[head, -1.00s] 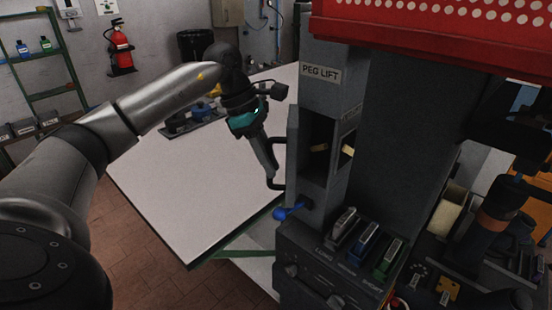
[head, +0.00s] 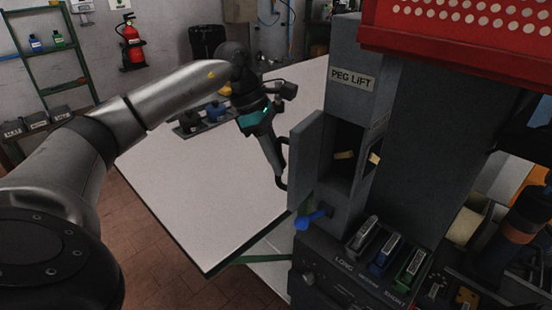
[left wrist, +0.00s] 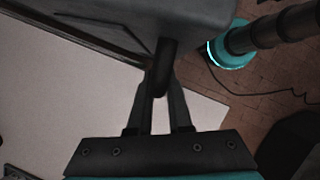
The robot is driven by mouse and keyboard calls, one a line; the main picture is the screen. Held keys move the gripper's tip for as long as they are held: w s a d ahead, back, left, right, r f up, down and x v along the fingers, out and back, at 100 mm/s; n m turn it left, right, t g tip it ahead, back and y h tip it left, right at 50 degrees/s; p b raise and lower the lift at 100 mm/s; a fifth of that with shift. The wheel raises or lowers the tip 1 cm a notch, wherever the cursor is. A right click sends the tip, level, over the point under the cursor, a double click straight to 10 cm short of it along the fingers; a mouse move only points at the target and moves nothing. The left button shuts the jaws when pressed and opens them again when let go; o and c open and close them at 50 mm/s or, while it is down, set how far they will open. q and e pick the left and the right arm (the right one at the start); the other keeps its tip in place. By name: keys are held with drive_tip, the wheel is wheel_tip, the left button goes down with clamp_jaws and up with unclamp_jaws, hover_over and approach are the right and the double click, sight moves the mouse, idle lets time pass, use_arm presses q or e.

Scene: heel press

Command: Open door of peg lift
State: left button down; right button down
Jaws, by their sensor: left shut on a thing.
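The peg lift (head: 340,105) is a dark grey column with a "PEG LIFT" label (head: 352,79). Its door (head: 305,160) stands open, swung out to the left of the opening (head: 347,140). Pale pegs (head: 344,155) show inside. My left gripper (head: 280,176) is shut on the door's dark bar handle (head: 284,160). In the left wrist view the two fingers (left wrist: 160,95) close around the handle (left wrist: 163,65), below the grey door (left wrist: 160,18). An orange-banded dark arm part, seemingly mine, shows at the right edge; my right gripper's jaws are not clear there.
A blue knob (head: 312,220) sits below the door. Coloured switches (head: 383,255) line the front panel. A red perforated guard (head: 460,30) hangs upper right.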

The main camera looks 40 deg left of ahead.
use_arm(q)
drive_tip(key=shift+w+r, duration=0.1)
drive_tip(key=shift+w, duration=0.05)
drive_tip(key=c, duration=0.8)
unclamp_jaws()
drive_tip(key=shift+d, duration=0.1)
drive_tip(key=shift+c, duration=0.2)
drive_tip(key=p+v, duration=0.2)
drive_tip(key=v, duration=1.3)
